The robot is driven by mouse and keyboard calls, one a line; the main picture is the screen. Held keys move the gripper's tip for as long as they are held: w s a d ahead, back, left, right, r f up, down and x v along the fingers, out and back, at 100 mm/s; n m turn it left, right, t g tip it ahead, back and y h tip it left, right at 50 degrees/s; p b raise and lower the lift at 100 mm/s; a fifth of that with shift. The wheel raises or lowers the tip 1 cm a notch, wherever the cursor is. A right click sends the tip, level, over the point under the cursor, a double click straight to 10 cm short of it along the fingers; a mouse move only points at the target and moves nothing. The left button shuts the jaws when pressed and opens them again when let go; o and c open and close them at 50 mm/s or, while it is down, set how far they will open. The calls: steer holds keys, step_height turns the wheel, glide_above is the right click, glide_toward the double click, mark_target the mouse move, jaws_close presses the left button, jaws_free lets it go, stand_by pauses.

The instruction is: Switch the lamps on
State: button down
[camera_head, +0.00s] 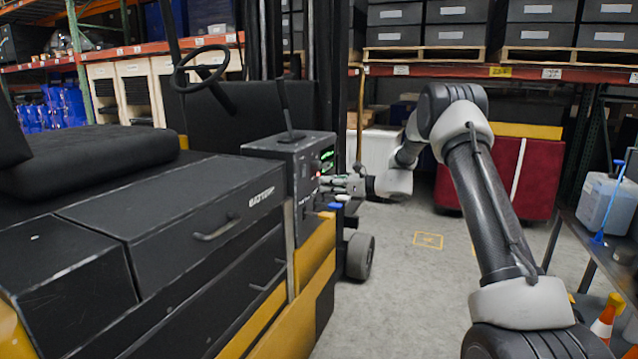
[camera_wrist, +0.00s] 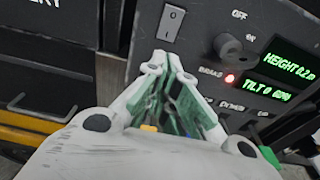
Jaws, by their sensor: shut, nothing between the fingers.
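A control panel (camera_head: 308,165) on the forklift's black console faces my gripper (camera_head: 327,183). In the wrist view the panel carries a grey rocker switch (camera_wrist: 172,23) marked I and O, and a dark round knob (camera_wrist: 229,47) with OFF and ON lettered around it. I cannot tell which way either is set. A red light (camera_wrist: 229,78) glows below the knob; its label is blurred. My gripper (camera_wrist: 160,60) is shut and empty, its tips just below the rocker switch. Contact with the panel cannot be told. No lamps are identifiable. The gripper hides part of the panel's lower area.
Green displays (camera_wrist: 289,66) read height and tilt. The forklift's battery cover (camera_head: 180,205), steering wheel (camera_head: 200,68) and a lever (camera_head: 288,110) are at left. A bench with a jug (camera_head: 606,203) stands right, a red bin (camera_head: 480,175) behind. Floor between is clear.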

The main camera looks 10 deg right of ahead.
steer(key=s+d+f, duration=0.1)
steer(key=s+d, duration=0.3)
steer(key=d, duration=0.2)
steer(key=shift+s+d, duration=0.35)
steer(key=shift+s, duration=0.05)
